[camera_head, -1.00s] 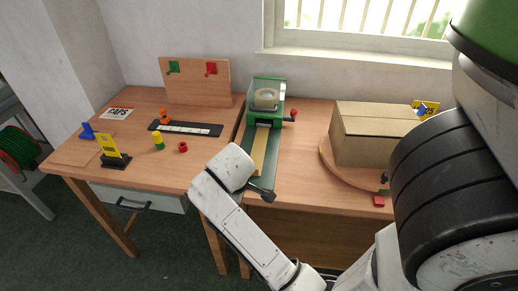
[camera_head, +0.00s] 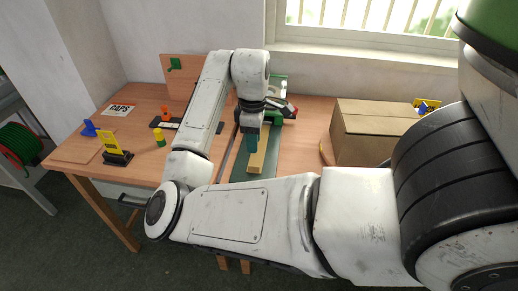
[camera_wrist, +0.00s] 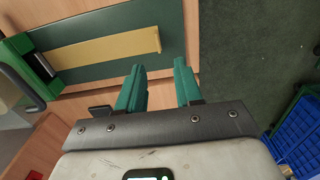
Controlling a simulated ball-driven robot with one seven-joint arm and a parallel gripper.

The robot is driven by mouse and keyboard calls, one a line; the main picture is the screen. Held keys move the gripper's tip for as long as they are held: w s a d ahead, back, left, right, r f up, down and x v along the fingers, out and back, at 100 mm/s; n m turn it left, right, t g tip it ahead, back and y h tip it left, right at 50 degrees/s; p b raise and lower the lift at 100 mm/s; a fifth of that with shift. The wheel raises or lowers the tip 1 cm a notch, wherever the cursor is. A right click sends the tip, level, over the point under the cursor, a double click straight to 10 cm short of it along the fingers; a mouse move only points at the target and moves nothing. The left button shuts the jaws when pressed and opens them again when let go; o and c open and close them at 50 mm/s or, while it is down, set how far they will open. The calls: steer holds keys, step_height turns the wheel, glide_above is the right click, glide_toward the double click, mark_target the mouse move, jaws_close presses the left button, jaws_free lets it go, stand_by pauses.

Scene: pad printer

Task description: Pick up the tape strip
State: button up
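The tape strip (camera_head: 257,161) is a flat tan band lying along the green bed (camera_head: 240,172) of the green tape dispenser (camera_head: 279,81). In the wrist view the strip (camera_wrist: 105,50) runs from the dispenser's dark slot to a free end near the right side of the bed. My gripper (camera_head: 251,146) is above the strip in the head view, partly covering it. In the wrist view my gripper (camera_wrist: 159,65) shows two teal fingers apart with nothing between them. The strip's free end appears just beyond the fingertips. I cannot tell the height gap.
A cardboard box (camera_head: 375,138) stands to the right of the dispenser. A yellow cylinder (camera_head: 159,138) and a yellow sign holder (camera_head: 113,151) are on the left of the table. Blue crates (camera_wrist: 305,125) show at the wrist view's right, beyond open floor.

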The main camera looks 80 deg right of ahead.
mark_target(253, 164)
step_height(253, 164, down, 5)
steer(key=shift+r+b, duration=0.1)
steer(key=shift+b, duration=0.35)
step_height(253, 164, down, 6)
steer(key=shift+w+d+r, duration=0.15)
steer(key=shift+r, duration=0.05)
jaws_close()
